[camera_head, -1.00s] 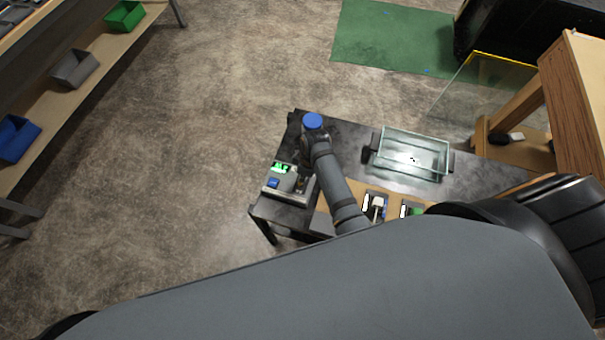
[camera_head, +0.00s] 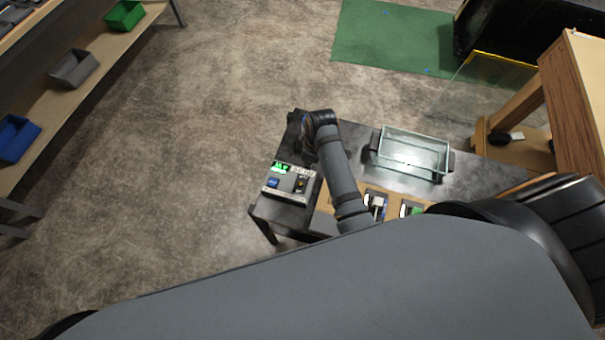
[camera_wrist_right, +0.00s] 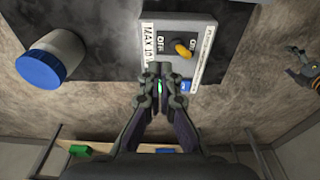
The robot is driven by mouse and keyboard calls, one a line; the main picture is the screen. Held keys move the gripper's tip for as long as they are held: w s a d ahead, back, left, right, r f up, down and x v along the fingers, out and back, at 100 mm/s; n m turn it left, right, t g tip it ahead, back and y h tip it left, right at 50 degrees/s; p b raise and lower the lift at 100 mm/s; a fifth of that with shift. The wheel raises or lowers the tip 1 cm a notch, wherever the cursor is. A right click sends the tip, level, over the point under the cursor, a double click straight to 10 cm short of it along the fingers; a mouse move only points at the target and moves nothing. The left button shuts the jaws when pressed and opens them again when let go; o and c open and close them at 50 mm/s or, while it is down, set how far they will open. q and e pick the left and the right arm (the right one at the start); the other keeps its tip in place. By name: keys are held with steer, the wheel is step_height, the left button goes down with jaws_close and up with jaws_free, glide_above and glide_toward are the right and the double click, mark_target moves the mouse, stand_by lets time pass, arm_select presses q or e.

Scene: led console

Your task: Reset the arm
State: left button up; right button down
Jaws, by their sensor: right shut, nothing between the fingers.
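The console (camera_head: 287,186) is a grey box at the left end of the dark table, with a lit green display (camera_head: 280,168) and a blue button (camera_head: 273,183). In the right wrist view its panel (camera_wrist_right: 173,28) shows a yellow switch (camera_wrist_right: 183,49) between OFF and ON labels. My right gripper (camera_wrist_right: 163,76) is shut and empty, and its fingertips overlap the console's edge in that view; I see no clear contact. In the head view my right arm's wrist is over the table behind the console. What looks like my left gripper (camera_wrist_right: 302,68) is at the right edge of the wrist view, fingers unclear.
A glass-walled bin (camera_head: 413,153) sits right of my arm. Small switch modules (camera_head: 375,204) lie on a tan board in front. Open floor lies left of the table.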

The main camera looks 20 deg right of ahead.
steer(key=shift+w+a+r, duration=0.2)
steer(key=shift+a, duration=0.25)
steer(key=shift+w+a+r, duration=0.15)
steer(key=shift+w+a, duration=0.05)
steer(key=shift+a, duration=0.2)
steer(key=f, duration=0.6)
steer(key=shift+s+a+f, duration=0.25)
steer(key=shift+s+f, duration=0.1)
steer(key=shift+f, duration=0.05)
steer(key=shift+w+d+f, duration=0.1)
steer(key=shift+f, duration=0.1)
steer(key=shift+d, duration=0.1)
